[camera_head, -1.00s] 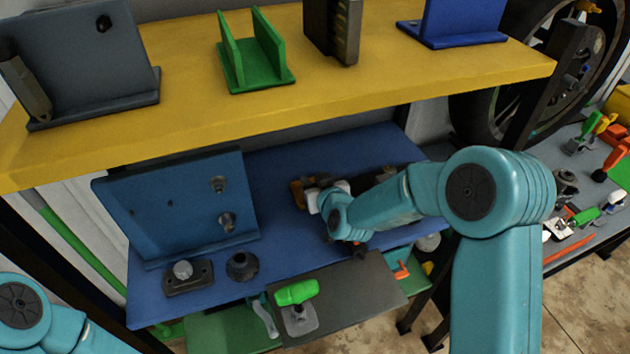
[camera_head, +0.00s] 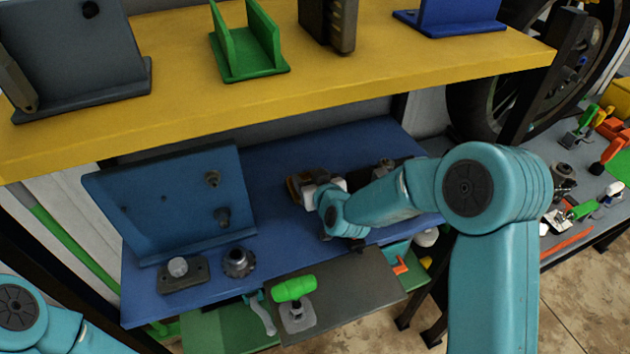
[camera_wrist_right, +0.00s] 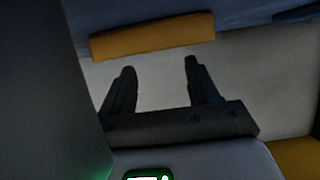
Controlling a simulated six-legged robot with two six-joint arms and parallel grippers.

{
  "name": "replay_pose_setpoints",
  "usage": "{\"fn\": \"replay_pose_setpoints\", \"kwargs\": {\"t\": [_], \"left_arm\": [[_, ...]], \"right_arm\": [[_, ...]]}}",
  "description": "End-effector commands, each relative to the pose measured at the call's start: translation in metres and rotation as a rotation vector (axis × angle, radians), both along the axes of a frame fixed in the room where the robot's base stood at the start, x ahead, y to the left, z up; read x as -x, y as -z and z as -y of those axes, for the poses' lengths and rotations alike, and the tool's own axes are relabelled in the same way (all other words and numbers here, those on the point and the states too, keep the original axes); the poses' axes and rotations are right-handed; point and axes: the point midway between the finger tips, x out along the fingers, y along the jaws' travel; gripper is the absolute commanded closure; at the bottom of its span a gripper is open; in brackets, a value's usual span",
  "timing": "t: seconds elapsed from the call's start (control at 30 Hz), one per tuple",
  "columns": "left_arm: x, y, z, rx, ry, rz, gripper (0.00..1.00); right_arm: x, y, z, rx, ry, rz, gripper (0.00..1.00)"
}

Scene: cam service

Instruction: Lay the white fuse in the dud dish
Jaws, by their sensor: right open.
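My right arm reaches down onto the blue lower shelf (camera_head: 290,160), and its wrist hides most of its own gripper in the head view. In the right wrist view my right gripper (camera_wrist_right: 160,66) is open, with two dark fingers apart and nothing visible between them. A pale surface lies behind the fingers, and an orange-brown bar (camera_wrist_right: 150,40) lies just beyond their tips. In the head view a brown block (camera_head: 296,188) and a whitish part show beside the wrist. I cannot make out the white fuse or the dud dish for sure. My left gripper is out of view.
A yellow upper shelf (camera_head: 300,95) overhangs the blue one. A blue angled plate (camera_head: 170,205) stands at left, with a dark knob (camera_head: 239,262) before it. A cluttered bench is at right.

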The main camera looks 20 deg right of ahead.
Motion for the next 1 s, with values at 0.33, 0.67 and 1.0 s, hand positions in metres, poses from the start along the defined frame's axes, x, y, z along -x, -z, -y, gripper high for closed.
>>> {"fn": "replay_pose_setpoints", "kwargs": {"t": [0.33, 0.67, 1.0], "left_arm": [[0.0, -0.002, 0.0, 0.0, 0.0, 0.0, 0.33], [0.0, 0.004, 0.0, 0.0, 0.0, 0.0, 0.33], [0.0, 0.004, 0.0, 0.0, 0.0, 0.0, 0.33]], "right_arm": [[0.049, -0.031, 0.002, 0.0, 0.0, 0.004, 0.4], [0.104, -0.054, 0.004, 0.001, 0.0, 0.002, 0.4], [0.111, -0.057, 0.004, 0.0, 0.0, 0.0, 0.4]]}}
